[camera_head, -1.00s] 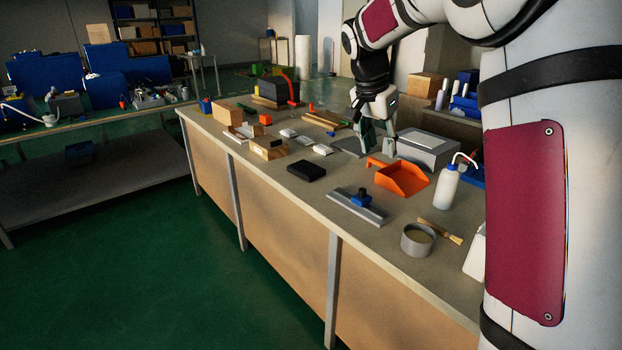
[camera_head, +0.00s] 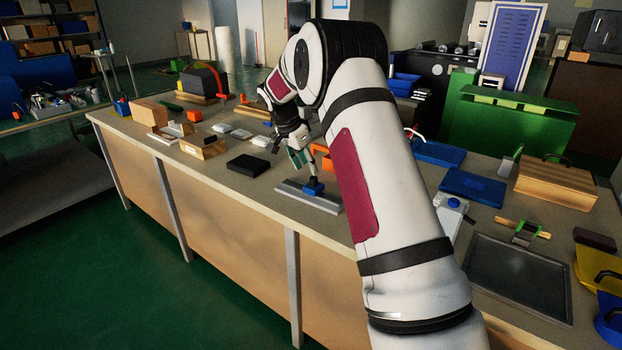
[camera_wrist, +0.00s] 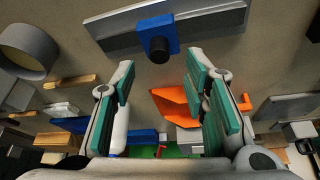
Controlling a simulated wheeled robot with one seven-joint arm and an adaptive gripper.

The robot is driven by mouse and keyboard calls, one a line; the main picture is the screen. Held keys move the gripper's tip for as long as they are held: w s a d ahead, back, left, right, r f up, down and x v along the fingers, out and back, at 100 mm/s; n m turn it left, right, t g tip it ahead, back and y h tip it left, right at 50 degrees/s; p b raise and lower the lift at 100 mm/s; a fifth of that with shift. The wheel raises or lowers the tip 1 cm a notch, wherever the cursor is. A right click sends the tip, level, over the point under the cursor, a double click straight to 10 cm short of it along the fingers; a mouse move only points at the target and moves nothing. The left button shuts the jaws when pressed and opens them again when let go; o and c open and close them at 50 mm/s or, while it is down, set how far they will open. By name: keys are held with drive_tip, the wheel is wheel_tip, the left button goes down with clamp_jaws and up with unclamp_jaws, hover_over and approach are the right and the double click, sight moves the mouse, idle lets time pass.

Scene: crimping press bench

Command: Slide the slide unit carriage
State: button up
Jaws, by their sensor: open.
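The slide unit is a flat grey metal rail (camera_head: 292,190) lying on the bench near its front edge. Its carriage is a small blue block (camera_head: 314,186) with a dark round knob, sitting partway along the rail. In the wrist view the rail (camera_wrist: 205,25) crosses the top, and the blue carriage (camera_wrist: 156,36) with its black knob shows at top centre. My gripper (camera_head: 305,163) hangs just above and behind the carriage. In the wrist view my gripper (camera_wrist: 163,82) has its green-padded fingers spread wide and empty, with the carriage beyond the fingertips, apart from them.
An orange dustpan (camera_wrist: 178,104) lies close by the rail. A black block (camera_head: 248,164) lies to its left. A grey round container (camera_wrist: 27,50) shows at left in the wrist view. A dark tray (camera_head: 520,278) and wooden box (camera_head: 560,182) occupy the right of the bench.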

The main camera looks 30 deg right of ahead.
sight(313, 178)
drive_tip(key=x, duration=0.6)
